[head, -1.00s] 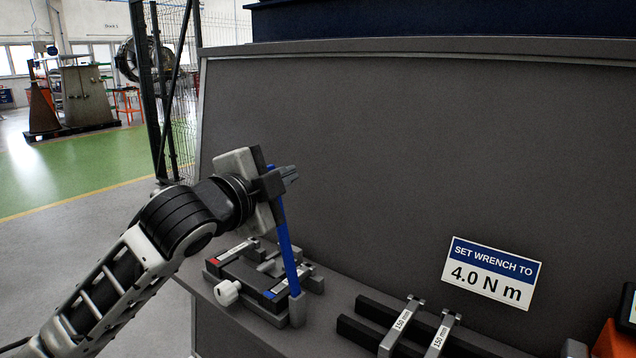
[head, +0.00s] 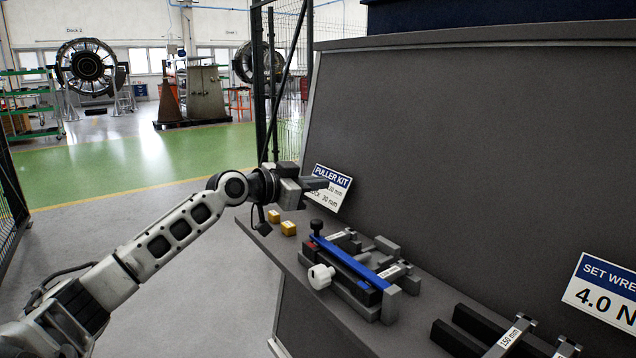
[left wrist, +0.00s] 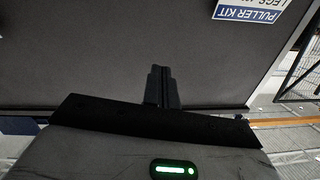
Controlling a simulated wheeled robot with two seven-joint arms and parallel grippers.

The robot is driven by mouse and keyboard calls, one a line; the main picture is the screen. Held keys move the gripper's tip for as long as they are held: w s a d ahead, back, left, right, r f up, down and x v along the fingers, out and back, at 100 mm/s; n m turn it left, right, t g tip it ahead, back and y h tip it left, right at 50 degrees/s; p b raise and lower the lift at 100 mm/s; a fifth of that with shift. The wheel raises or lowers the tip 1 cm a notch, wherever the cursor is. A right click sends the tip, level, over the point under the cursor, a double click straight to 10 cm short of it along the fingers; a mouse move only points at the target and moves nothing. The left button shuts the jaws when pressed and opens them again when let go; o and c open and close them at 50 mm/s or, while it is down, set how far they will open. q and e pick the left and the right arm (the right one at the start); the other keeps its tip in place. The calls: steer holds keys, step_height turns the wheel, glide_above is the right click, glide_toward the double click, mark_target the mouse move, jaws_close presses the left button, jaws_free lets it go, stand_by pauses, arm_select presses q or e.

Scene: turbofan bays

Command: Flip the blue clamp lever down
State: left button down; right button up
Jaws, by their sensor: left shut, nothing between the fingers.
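The blue clamp lever (head: 349,262) lies down flat along the top of the dark clamp fixture (head: 360,295) on the bench in the head view. A black knob (head: 316,226) stands at its far left end, and a white knob (head: 320,276) sits on the fixture's front side. My left gripper (head: 318,184) is shut and empty, up and to the left of the lever, apart from it, in front of the puller kit sign. Its closed fingers also show in the left wrist view (left wrist: 161,87). The lever is not seen in the left wrist view. My right gripper is not in view.
The puller kit sign (head: 331,189) leans at the back left of the bench. Two small yellow blocks (head: 288,228) sit near the bench's left end. Dark bars with 150 mm labels (head: 510,338) lie at the front right. A grey panel (head: 450,160) rises behind.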

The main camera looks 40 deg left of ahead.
arm_select(q)
steer(key=a+f+n+b, duration=0.1)
steer(key=f+b, duration=0.1)
steer(key=f, duration=0.1)
steer(key=a+f+n+b, duration=0.1)
steer(key=f+b, duration=0.1)
steer(key=f, duration=0.1)
steer(key=w+a+f+n+h+b, duration=0.1)
steer(key=a+f+b, duration=0.1)
steer(key=f, duration=0.1)
steer(key=shift+b, duration=0.35)
steer(key=shift+w+a+f+n+b, duration=0.1)
steer(key=shift+a+f+n+b, duration=0.05)
steer(key=shift+f+n+b, duration=0.4)
steer(key=shift+f, duration=0.25)
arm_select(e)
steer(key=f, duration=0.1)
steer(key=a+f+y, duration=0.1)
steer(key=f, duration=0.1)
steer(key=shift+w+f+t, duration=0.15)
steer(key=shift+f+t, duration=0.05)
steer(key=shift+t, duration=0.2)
